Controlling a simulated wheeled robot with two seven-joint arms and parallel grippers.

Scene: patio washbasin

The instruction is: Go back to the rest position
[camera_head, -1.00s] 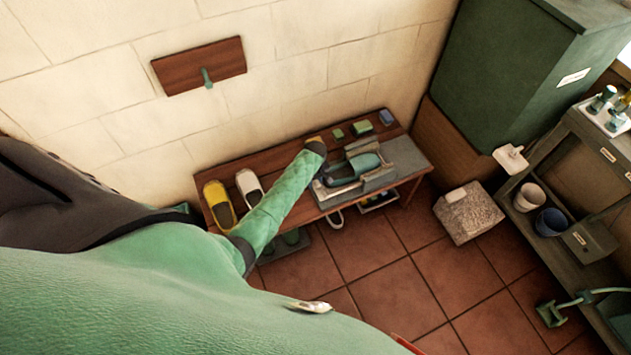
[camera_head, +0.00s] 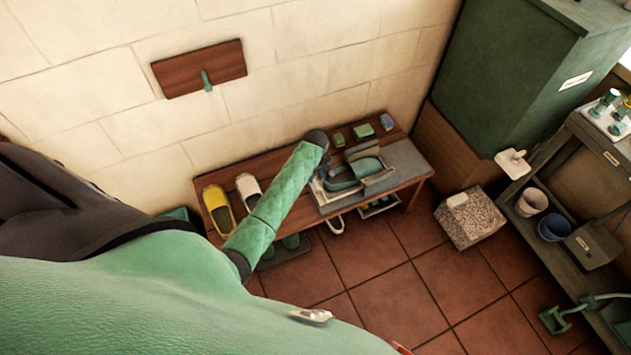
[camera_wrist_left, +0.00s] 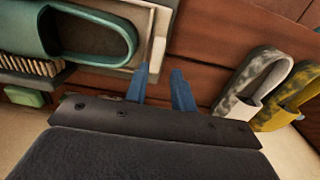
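My left gripper (camera_head: 323,169) is over the bench, beside the left side of the grey tray, and shows small and dark in the head view. In the left wrist view its two blue fingers (camera_wrist_left: 160,88) stand apart with nothing between them. A green slipper (camera_head: 368,165) sits on the tray; it also shows at the upper left of the left wrist view (camera_wrist_left: 118,35). A stained white slipper (camera_head: 249,190) and a yellow slipper (camera_head: 218,208) lie on the bench left of my gripper. My right gripper is not in view.
The wooden bench (camera_head: 290,213) stands against the pale wall. Green blocks (camera_head: 362,130) and a blue one (camera_head: 387,121) lie at its back. A wall board with a peg (camera_head: 198,68) hangs above. A speckled block (camera_head: 470,218) and a shelf stand right.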

